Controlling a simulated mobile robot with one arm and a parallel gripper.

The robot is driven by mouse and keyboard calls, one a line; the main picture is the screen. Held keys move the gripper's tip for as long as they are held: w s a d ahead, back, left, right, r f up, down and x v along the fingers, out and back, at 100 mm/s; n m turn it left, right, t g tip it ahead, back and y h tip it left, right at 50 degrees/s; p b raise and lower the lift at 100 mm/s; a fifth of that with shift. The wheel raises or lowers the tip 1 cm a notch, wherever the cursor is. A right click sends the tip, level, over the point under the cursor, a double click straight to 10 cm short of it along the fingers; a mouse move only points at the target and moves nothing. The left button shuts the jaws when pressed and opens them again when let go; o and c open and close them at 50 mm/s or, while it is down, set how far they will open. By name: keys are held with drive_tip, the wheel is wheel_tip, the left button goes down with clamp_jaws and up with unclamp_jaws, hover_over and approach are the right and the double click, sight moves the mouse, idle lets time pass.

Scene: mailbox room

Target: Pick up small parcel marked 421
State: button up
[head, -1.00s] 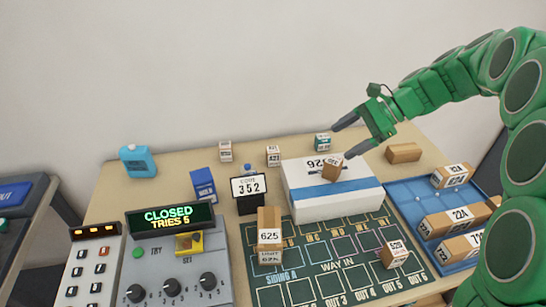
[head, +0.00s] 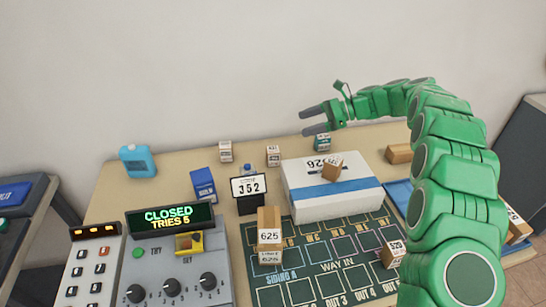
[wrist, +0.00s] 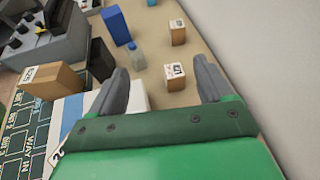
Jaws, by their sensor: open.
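A small white-and-brown parcel (head: 273,156), whose tiny label looks like 421, stands on the tabletop behind the large white box. In the wrist view this parcel (wrist: 175,75) shows between the two fingers, a little beyond the tips. My gripper (head: 306,121) is open and empty, raised above the back of the table, to the right of the parcel in the head view. Its two grey fingers (wrist: 165,55) are spread wide in the wrist view. Nothing hides the parcel.
Another small parcel (head: 225,151) stands to the left, and a teal-and-white one (head: 322,141) to the right. The large white box (head: 310,205) with a blue band lies in front, a small brown parcel on top.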

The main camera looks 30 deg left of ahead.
drive_tip(key=shift+w+a+f, duration=0.55)
drive_tip(key=shift+a+f, duration=0.7)
drive_tip(key=shift+a, duration=0.15)
approach(274, 149)
drive_tip(key=shift+s+a+f+m+g+y, duration=0.1)
drive_tip(key=shift+f+m+g+y, duration=0.15)
drive_tip(key=shift+m+g+y, duration=0.05)
drive_tip(key=shift+s+a+f, duration=0.4)
drive_tip(key=shift+a+f, duration=0.1)
drive_tip(key=shift+a, duration=0.15)
drive_tip(key=shift+x, duration=2.95)
drive_tip(key=c, duration=1.2)
drive_tip(key=shift+r, duration=0.1)
